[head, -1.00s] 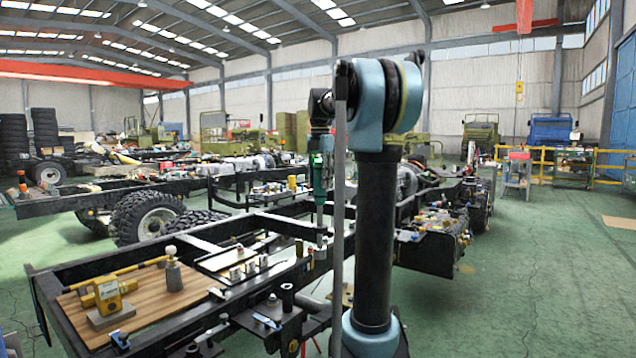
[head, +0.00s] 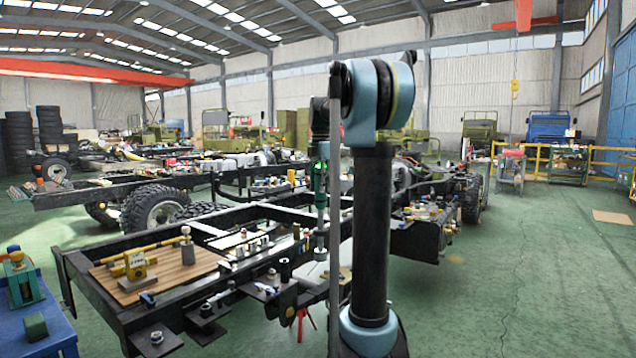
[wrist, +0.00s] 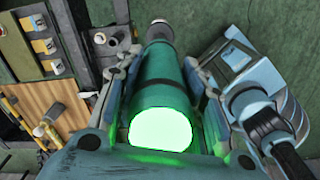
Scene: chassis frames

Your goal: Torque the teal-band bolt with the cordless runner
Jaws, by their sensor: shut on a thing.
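The cordless runner (head: 320,190) is a green upright tool with a lit green patch and a grey nose pointing down. In the wrist view the runner (wrist: 163,85) runs away between the fingers, with a bright green glow at its near end. My gripper (wrist: 158,90) is shut on its body. In the head view my gripper (head: 320,160) is partly hidden by my arm. The runner's nose hangs by the right side of the chassis frame (head: 205,262); I cannot tell whether it touches anything. I cannot make out a teal band on any bolt.
A wooden board (head: 190,274) with a yellow device (head: 136,265) lies on the frame. Small fittings (head: 256,246) stand in a row behind it. A blue bench (head: 38,318) is at the lower left. Open green floor (head: 500,270) lies to the right.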

